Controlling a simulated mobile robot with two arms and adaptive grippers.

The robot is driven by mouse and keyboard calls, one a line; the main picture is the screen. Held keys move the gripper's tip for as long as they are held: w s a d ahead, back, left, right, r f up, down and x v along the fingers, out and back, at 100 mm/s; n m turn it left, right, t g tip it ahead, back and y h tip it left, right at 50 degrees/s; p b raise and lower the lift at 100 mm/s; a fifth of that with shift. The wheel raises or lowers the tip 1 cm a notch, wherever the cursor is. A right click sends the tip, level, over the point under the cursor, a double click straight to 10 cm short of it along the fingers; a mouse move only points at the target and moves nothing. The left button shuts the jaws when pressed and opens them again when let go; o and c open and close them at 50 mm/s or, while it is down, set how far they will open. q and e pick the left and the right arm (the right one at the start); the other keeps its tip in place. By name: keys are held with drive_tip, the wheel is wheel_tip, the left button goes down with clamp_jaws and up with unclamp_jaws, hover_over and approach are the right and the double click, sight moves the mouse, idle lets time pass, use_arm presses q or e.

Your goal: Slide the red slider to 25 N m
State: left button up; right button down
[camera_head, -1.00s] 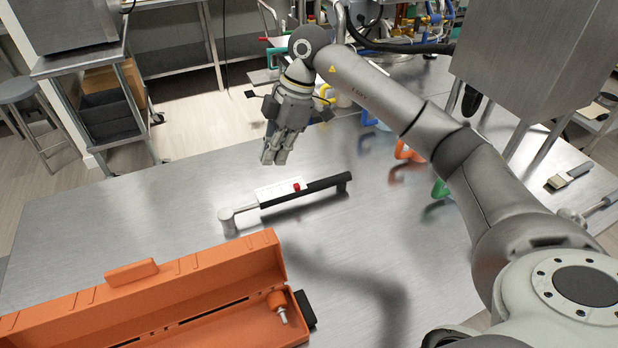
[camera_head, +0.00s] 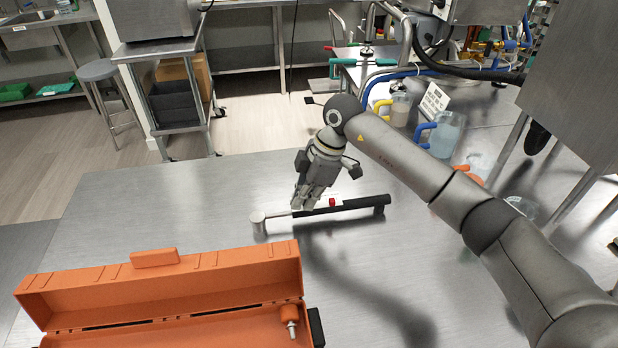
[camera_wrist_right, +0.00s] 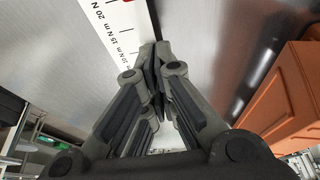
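A torque wrench with a black handle (camera_head: 362,203) and a round grey head (camera_head: 258,222) lies on the steel table. Its red slider (camera_head: 333,202) sits around mid-length, beside a white scale. In the right wrist view the scale (camera_wrist_right: 108,32) reads 10, 15 and 20 N m, and a bit of red (camera_wrist_right: 127,1) shows at the top edge. My right gripper (camera_head: 299,204) is over the wrench, left of the slider. In the wrist view its fingertips (camera_wrist_right: 154,50) meet beside the scale with nothing visible between them. Whether they touch the wrench is unclear. My left gripper is out of view.
An open orange case (camera_head: 150,285) is at the front left, with a small orange-and-metal part (camera_head: 291,318) at its right end. Jugs, including a blue-handled one (camera_head: 440,138), stand at the back right. The table left of the wrench is clear.

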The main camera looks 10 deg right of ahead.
sight(332, 202)
drive_tip(key=d, duration=0.2)
drive_tip(key=shift+d+r, duration=0.3)
drive_tip(key=shift+d, duration=0.1)
drive_tip(key=shift+d+p, duration=0.35)
drive_tip(key=shift+d, duration=0.15)
drive_tip(key=shift+w, duration=0.1)
drive_tip(key=shift+d, duration=1.1)
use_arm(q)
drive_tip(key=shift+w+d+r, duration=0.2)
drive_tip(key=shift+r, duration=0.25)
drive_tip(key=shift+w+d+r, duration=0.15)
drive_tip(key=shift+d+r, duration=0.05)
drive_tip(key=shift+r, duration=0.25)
use_arm(e)
drive_tip(key=shift+f, duration=0.1)
